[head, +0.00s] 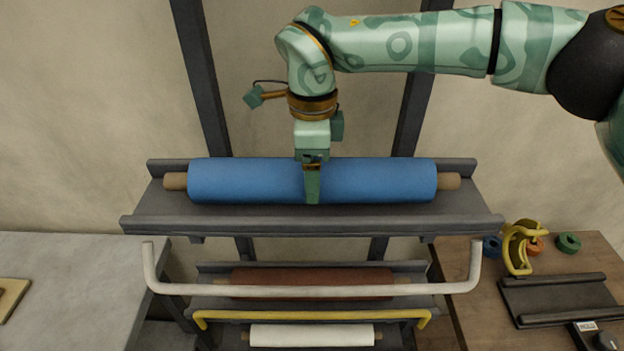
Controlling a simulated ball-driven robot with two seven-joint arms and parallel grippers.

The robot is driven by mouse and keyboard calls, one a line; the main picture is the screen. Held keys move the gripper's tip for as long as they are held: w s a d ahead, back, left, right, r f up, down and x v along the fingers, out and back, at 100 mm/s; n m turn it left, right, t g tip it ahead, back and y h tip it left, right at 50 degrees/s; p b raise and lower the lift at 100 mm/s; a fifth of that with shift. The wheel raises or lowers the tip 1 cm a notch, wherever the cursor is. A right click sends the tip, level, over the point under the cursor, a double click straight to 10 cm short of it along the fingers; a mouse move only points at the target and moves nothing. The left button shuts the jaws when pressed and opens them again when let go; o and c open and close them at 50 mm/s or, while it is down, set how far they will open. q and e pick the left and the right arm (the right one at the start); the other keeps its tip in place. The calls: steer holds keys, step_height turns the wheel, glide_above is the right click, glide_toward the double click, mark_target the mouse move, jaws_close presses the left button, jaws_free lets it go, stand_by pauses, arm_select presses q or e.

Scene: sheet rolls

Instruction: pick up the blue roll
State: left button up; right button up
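The blue roll (245,181) lies level on the top grey shelf rack (400,216), with its brown core ends showing at both sides. My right gripper (312,185) comes down from above at the middle of the roll. One finger shows in front of the roll's near face; the other finger is hidden. I cannot tell whether the fingers press on the roll. The roll still appears to rest in the rack. My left gripper is not in view.
Lower shelves hold a reddish-brown roll (310,276) and a white roll (312,335). A white bar (312,291) and a yellow bar (312,315) run in front. A wooden table (480,320) with a dark tray (560,297) stands at right, a grey table (80,290) at left.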

steer(key=shift+w+r, duration=0.1)
steer(key=shift+r, duration=0.15)
